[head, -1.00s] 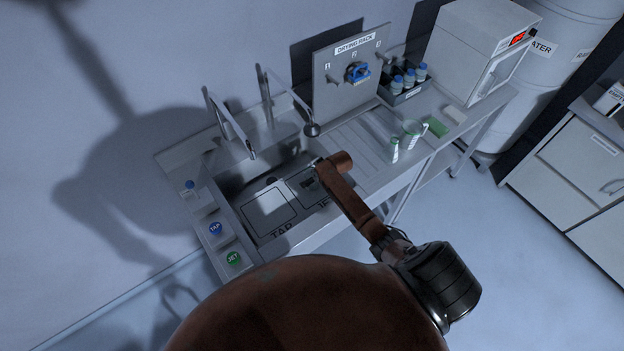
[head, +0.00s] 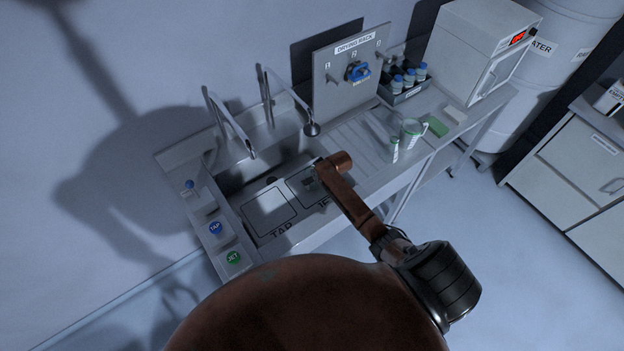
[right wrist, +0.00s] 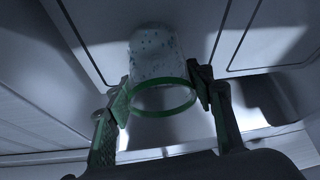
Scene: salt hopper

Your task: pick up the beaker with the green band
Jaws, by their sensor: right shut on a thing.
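The beaker with the green band (right wrist: 153,60) is clear, speckled with small drops or dots, and has a green ring (right wrist: 165,110) around it. In the right wrist view it stands between the two fingers of my right gripper (right wrist: 163,98), which is shut on it. In the head view my right arm reaches over the sink, and its gripper and the beaker are mostly hidden behind the arm's end. My left gripper is not in view.
A jug with green marks (head: 411,133) and a small green-banded cylinder (head: 394,150) stand on the right drainboard. Behind are a drying rack board (head: 335,95), a bottle tray (head: 408,95) and a white oven (head: 470,50).

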